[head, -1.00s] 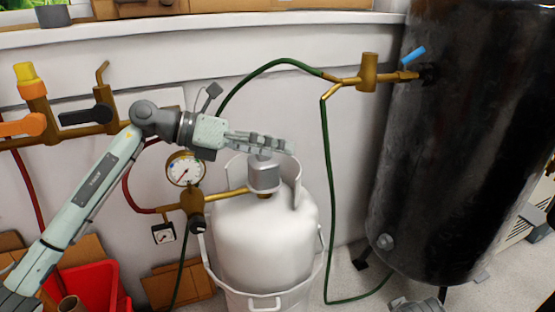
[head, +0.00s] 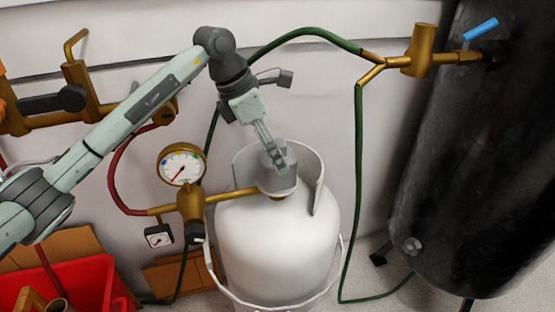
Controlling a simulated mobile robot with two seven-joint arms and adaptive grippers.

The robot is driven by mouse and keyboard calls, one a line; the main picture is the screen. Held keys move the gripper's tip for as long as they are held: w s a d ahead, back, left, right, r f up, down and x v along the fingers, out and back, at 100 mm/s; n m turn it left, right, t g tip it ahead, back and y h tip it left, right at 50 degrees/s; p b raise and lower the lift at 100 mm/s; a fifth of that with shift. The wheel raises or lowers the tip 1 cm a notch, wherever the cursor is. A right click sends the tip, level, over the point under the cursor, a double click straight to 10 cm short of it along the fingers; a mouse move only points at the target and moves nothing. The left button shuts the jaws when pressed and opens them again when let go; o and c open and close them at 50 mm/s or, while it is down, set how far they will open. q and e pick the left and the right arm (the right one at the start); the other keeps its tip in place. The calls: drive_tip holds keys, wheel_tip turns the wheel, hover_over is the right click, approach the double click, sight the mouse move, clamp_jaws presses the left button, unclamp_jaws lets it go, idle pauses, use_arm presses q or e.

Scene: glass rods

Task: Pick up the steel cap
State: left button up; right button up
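The steel cap (head: 279,182) is a grey metal cylinder on top of the white gas cylinder (head: 275,245), inside its collar. My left gripper (head: 275,158) comes down from the upper left, and its fingers point down at the top of the cap. The fingers overlap the cap's upper part in the head view. They look close together, but I cannot tell whether they grip the cap or only lie against it. My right gripper is not in view.
A brass regulator with a round gauge (head: 182,164) joins the gas cylinder at the left. A green hose (head: 358,200) runs down on the right. A large black tank (head: 460,170) stands at the right, and a red crate (head: 85,285) at the lower left.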

use_arm(q)
drive_tip(key=shift+x, duration=1.4)
drive_tip(key=shift+w+r, duration=0.1)
drive_tip(key=c, duration=1.4)
